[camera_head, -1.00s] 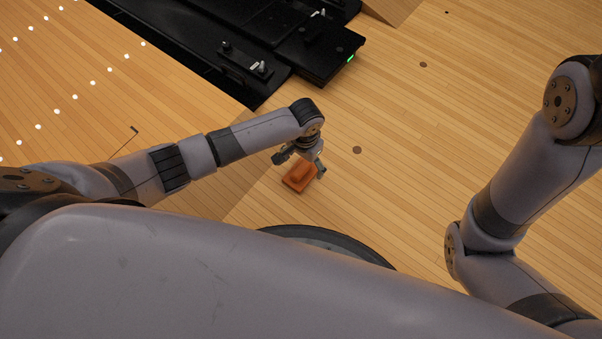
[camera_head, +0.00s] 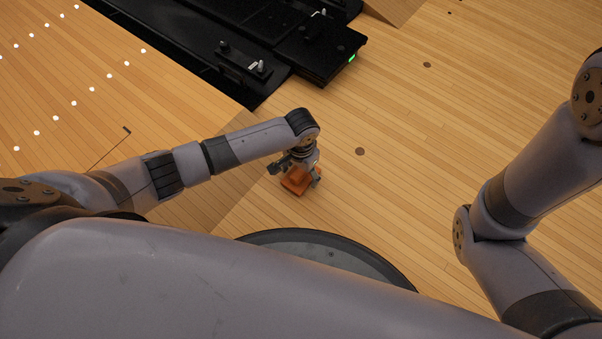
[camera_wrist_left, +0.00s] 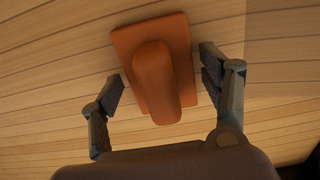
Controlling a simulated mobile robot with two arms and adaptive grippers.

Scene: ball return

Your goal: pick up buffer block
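The buffer block is an orange-brown piece with a flat rectangular base and a raised rounded ridge. In the head view the buffer block (camera_head: 296,182) lies on the wooden floor, partly hidden by my left gripper (camera_head: 294,174). In the left wrist view the block (camera_wrist_left: 158,75) shows between the fingers of my left gripper (camera_wrist_left: 163,88). The fingers are spread on either side of the raised ridge, with gaps on both sides. My right gripper is out of view; only the right arm shows at the right.
A black machine (camera_head: 318,50) with a green light stands at the top, beside a long dark channel. A thin dark rod (camera_head: 110,147) stands near my left arm. The wooden floor to the right of the block is clear.

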